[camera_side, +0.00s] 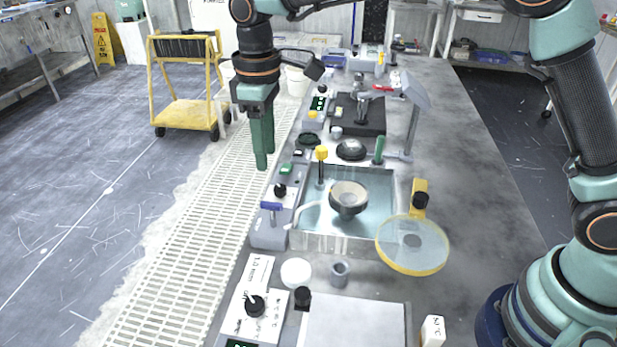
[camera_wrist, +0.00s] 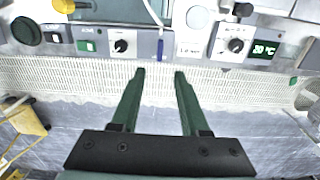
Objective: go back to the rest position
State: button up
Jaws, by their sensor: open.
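My gripper (camera_side: 265,163) hangs at the upper middle of the side view, its two green fingers pointing down above the white slatted grating (camera_side: 190,240) along the bench front. It is open and empty. In the wrist view my gripper (camera_wrist: 159,72) shows both fingers apart, with only grating and grey floor between and below them. The fingers touch nothing that I can see.
A basin (camera_side: 318,237) with a dark-rimmed bowl (camera_side: 348,199) stands right of my gripper. A round yellow-rimmed disc (camera_side: 412,245) is beside it. Control boxes with knobs line the bench edge. A yellow cart (camera_side: 185,112) stands on the floor at left. The air around the fingers looks clear.

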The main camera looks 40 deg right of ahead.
jog(key=shift+r, duration=0.5)
jog(key=s+d+r+m+t, duration=0.1)
jog(key=s+d+r+m, duration=0.15)
jog(key=d, duration=0.35)
jog(key=s+d+r+m+t, duration=0.1)
jog(key=s+d+r, duration=0.2)
jog(key=d+r, duration=0.15)
jog(key=s+d+f+m+t, duration=0.3)
jog(key=s+d+m, duration=0.2)
jog(key=s+d, duration=0.5)
jog(key=shift+s+d+t, duration=0.2)
jog(key=shift+d+t, duration=0.1)
jog(key=shift+d, duration=0.35)
